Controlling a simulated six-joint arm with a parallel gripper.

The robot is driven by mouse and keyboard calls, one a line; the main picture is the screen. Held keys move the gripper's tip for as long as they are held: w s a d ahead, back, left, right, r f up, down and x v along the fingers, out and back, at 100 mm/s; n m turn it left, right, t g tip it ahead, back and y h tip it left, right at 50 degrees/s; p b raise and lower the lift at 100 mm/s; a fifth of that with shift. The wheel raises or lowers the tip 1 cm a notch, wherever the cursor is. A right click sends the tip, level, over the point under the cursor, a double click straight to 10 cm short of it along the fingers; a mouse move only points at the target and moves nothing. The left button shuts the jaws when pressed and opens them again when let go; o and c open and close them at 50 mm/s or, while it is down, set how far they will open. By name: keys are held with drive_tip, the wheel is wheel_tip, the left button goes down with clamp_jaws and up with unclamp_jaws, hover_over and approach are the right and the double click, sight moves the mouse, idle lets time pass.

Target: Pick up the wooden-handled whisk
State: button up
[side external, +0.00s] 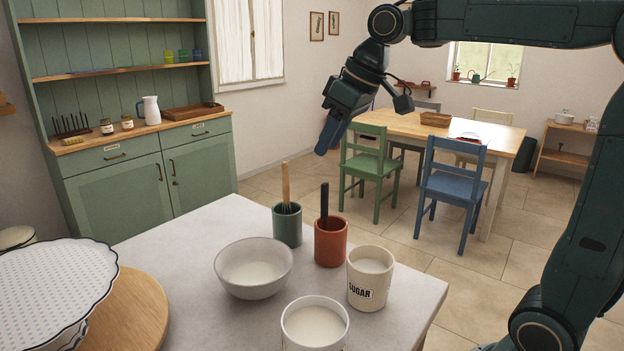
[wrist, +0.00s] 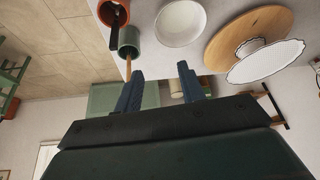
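The whisk's light wooden handle (side external: 285,182) stands nearly upright in a green cup (side external: 287,227) at the table's back edge. Its dark wires show just at the rim; the rest is hidden inside the cup. In the wrist view the handle (wrist: 128,64) points from the green cup (wrist: 129,38) toward the left fingertip. My gripper (side external: 322,150) is in the air above and to the right of the handle, apart from it in the side view. In the wrist view my two blue fingers (wrist: 160,70) are spread with nothing between them.
A terracotta cup (side external: 330,245) with a black-handled utensil (side external: 324,203) stands close beside the green cup. A grey bowl (side external: 253,268), a sugar canister (side external: 369,280) and a white container (side external: 314,326) are nearby. A scalloped white stand (side external: 50,285) sits at left.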

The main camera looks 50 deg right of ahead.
drive_tip(key=w+d+f+n, duration=0.2)
drive_tip(key=w+d, duration=0.7)
drive_tip(key=w, duration=0.5)
drive_tip(key=shift+f+g, duration=0.4)
drive_tip(key=shift+w, duration=0.1)
hover_over(286, 202)
wheel_tip(286, 202, down, 8)
drive_tip(key=shift+s+d, duration=0.4)
drive_tip(key=shift+d, duration=0.05)
drive_tip(key=shift+x, duration=2.6)
clamp_jaws()
